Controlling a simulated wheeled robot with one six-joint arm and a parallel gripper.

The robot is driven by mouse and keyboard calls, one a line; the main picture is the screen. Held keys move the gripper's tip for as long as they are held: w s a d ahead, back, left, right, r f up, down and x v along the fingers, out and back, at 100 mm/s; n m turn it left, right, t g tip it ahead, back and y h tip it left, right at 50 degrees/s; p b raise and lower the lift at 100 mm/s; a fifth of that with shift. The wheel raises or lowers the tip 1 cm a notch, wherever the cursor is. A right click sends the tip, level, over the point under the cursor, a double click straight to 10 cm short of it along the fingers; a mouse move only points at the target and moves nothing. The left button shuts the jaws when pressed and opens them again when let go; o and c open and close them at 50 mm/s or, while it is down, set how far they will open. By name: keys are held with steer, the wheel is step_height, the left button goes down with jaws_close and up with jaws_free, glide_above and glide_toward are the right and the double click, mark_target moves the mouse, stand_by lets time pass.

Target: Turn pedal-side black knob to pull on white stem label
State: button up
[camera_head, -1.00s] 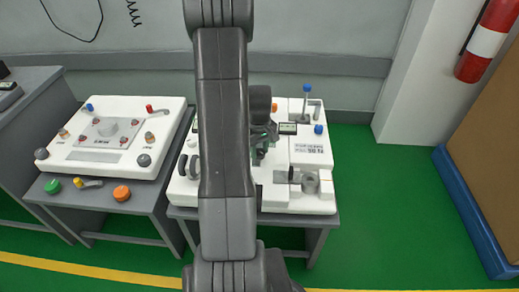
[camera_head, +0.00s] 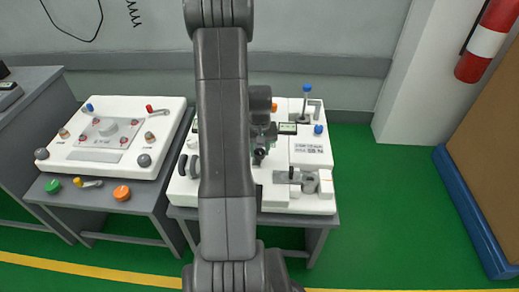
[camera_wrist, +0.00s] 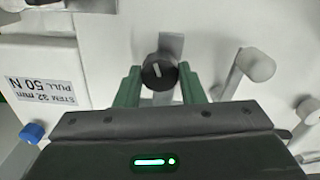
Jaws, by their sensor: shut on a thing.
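The black knob (camera_wrist: 159,72), round with a white pointer line, sits on the white panel in the wrist view. Its pointer stands nearly upright in the picture, with the top leaning slightly left. My gripper (camera_wrist: 161,82) has its two green fingers on either side of the knob and is shut on it. The white stem label (camera_wrist: 45,91) lies left of it and reads, upside down, "STEM 32 mm PULL 50 N". In the head view the label (camera_head: 310,150) is on the right part of the cart top. My arm hides much of the cart's middle there.
In the wrist view a grey lever (camera_wrist: 255,66) stands close right of the fingers, and a blue knob (camera_wrist: 33,132) is at lower left. In the head view a second white console (camera_head: 112,137) stands left. Green floor is free right of the cart.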

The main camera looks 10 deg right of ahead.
mark_target(259, 151)
stand_by(0.3)
steer(key=o, duration=1)
step_height(259, 151, up, 14)
steer(key=shift+f+p, duration=0.1)
steer(key=shift+p, duration=1)
step_height(259, 151, down, 14)
steer(key=shift+r+b, duration=0.1)
steer(key=shift+b, duration=1.05)
steer(key=shift+r, duration=0.1)
